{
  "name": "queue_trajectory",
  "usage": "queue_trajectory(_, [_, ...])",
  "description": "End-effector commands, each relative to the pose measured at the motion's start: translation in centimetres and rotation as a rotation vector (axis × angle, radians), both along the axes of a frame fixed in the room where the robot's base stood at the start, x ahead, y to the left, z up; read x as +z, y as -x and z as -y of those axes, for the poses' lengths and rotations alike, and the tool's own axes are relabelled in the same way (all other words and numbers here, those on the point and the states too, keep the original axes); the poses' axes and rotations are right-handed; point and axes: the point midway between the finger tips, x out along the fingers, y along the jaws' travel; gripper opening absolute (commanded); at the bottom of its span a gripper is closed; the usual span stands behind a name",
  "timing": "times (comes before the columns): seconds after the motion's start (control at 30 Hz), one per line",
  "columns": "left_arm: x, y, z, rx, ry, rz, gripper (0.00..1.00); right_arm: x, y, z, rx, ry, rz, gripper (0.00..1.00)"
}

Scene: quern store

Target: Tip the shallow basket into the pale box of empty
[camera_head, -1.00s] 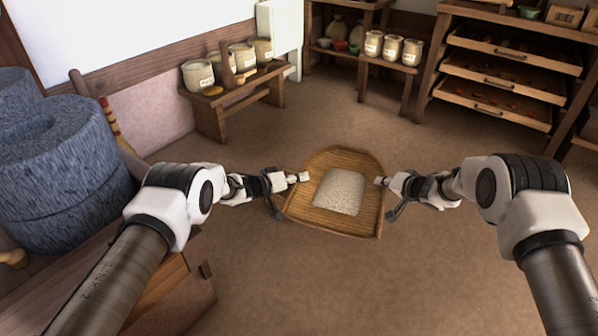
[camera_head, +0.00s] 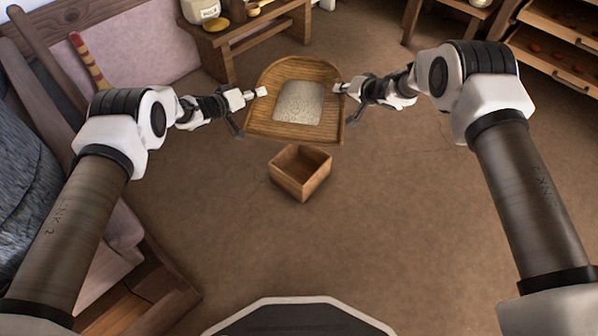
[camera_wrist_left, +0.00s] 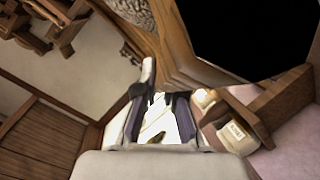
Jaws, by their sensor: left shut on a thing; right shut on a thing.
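The shallow basket (camera_head: 259,119) is woven, tan and open at the front, with a patch of pale grain (camera_head: 298,101) in its middle. It looks roughly level in the head view. My left gripper (camera_head: 258,93) is shut on its left rim, and my right gripper (camera_head: 341,88) is shut on its right rim. In the left wrist view the left fingers (camera_wrist_left: 160,112) show, with part of the basket (camera_wrist_left: 146,42) and grain above them. A small open wooden box (camera_head: 296,183), empty inside, appears just below the basket's front edge. Their height gap is unclear.
A low wooden bench (camera_head: 250,35) with jars stands behind the basket. Drawer shelving (camera_head: 555,62) is at the back right. The brown floor (camera_head: 400,215) around the box is clear.

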Motion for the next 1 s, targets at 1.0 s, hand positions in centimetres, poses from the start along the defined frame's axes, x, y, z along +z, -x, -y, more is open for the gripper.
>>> queue_trajectory(1.0, [2.6,0.9,0.3,-0.007,0.003,0.298,0.00,2.5,1.2,-0.2,0.006,-0.002,0.295,0.00])
